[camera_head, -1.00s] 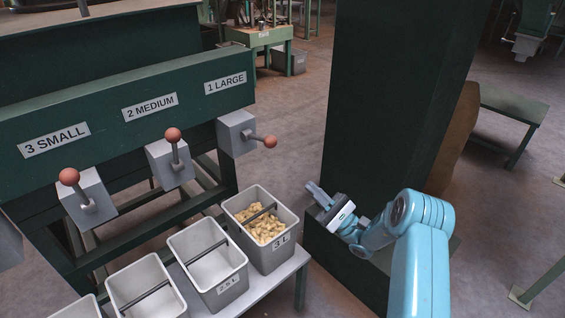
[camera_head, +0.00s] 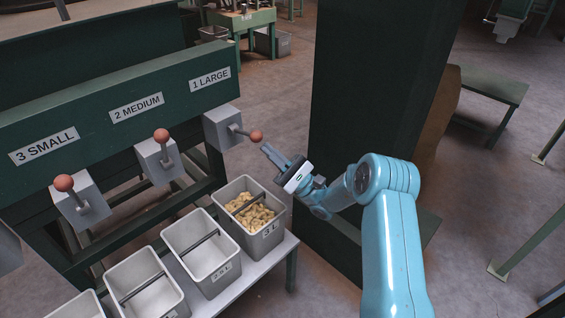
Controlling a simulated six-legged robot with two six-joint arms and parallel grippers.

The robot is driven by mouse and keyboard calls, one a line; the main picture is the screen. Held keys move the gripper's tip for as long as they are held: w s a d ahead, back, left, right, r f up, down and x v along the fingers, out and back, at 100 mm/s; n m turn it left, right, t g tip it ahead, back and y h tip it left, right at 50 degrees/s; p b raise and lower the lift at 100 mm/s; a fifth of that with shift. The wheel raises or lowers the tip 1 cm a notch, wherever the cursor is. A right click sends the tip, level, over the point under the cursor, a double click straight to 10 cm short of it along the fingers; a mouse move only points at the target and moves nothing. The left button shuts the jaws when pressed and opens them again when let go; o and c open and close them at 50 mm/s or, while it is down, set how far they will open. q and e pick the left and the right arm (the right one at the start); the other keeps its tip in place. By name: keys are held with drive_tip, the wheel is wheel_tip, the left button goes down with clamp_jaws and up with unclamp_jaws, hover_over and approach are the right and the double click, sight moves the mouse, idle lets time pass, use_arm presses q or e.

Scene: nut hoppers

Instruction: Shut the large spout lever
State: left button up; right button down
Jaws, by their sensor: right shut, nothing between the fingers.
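The large spout lever (camera_head: 256,136) has a red ball knob on a grey rod. It sticks out to the right from the grey spout box (camera_head: 218,127) under the "1 LARGE" label (camera_head: 210,79). My right gripper (camera_head: 268,151) is shut and empty, its tips just right of and slightly below the knob. In the picture they look very near the knob; I cannot tell whether they touch. My left gripper is not in view.
The medium lever (camera_head: 161,135) and small lever (camera_head: 64,183) point upward. A bin of nuts (camera_head: 221,215) marked "3 L" stands below the large spout, with empty bins (camera_head: 180,232) to its left. A dark green column (camera_head: 375,120) stands behind my right arm.

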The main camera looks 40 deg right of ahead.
drive_tip(key=shift+a+r, duration=0.45)
drive_tip(key=shift+r, duration=0.35)
drive_tip(key=shift+s, duration=0.1)
drive_tip(key=w+r+m+g+h+p, duration=0.4)
drive_tip(key=r+p, duration=0.6)
drive_tip(key=p, duration=0.7)
drive_tip(key=shift+a+r+m+g+h, duration=0.15)
drive_tip(key=shift+m+g+h, duration=0.55)
drive_tip(key=shift+g+h, duration=0.7)
drive_tip(key=shift+w, duration=0.1)
